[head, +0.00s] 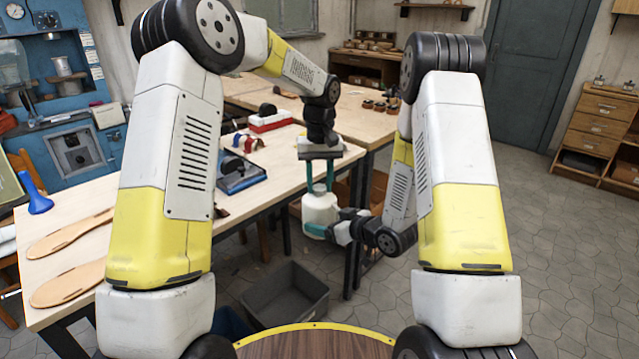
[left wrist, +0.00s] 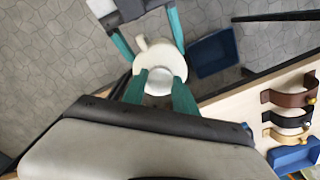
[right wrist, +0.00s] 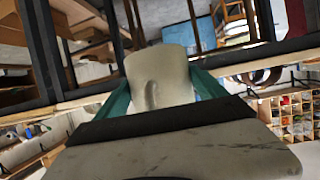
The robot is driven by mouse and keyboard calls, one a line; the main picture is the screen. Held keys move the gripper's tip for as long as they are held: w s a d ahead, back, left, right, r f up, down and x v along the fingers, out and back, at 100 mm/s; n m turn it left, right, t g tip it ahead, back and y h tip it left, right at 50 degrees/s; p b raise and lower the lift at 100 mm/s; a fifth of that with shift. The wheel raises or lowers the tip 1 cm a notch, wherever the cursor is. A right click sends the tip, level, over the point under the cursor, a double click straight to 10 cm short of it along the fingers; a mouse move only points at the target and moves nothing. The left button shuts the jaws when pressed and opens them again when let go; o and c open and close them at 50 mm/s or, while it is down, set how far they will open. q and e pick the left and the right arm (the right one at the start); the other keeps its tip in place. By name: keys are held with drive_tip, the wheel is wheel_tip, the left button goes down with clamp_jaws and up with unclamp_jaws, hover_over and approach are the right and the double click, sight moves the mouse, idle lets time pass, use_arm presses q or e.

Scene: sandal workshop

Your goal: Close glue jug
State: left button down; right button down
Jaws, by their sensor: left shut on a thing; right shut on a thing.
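The cream-white glue jug (head: 320,209) is held upright in the air beside the workbench's right edge. My right gripper (head: 326,231) is shut around its body from the side; the right wrist view shows the jug (right wrist: 158,78) between the teal fingers. My left gripper (head: 320,187) points straight down over the jug's top. In the left wrist view, its teal fingers close on a round white lid (left wrist: 158,82) at the jug's mouth. The lid looks at or on the neck; whether it is seated is hidden. The jug's handle (left wrist: 141,43) faces away from the left wrist.
The light wooden workbench (head: 80,218) stands at left with shoe soles (head: 68,284), a blue funnel (head: 35,195) and a blue tool (head: 240,172). A grey bin (head: 286,294) is on the floor. Tiled floor at right is clear.

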use_arm(q)
drive_tip(key=m, duration=0.4)
drive_tip(key=shift+m, duration=0.4)
drive_tip(key=m, duration=0.6)
drive_tip(key=c, duration=1)
unclamp_jaws()
drive_tip(key=shift+o, duration=0.2)
drive_tip(key=shift+r, duration=2.2)
drive_tip(key=shift+c, duration=0.5)
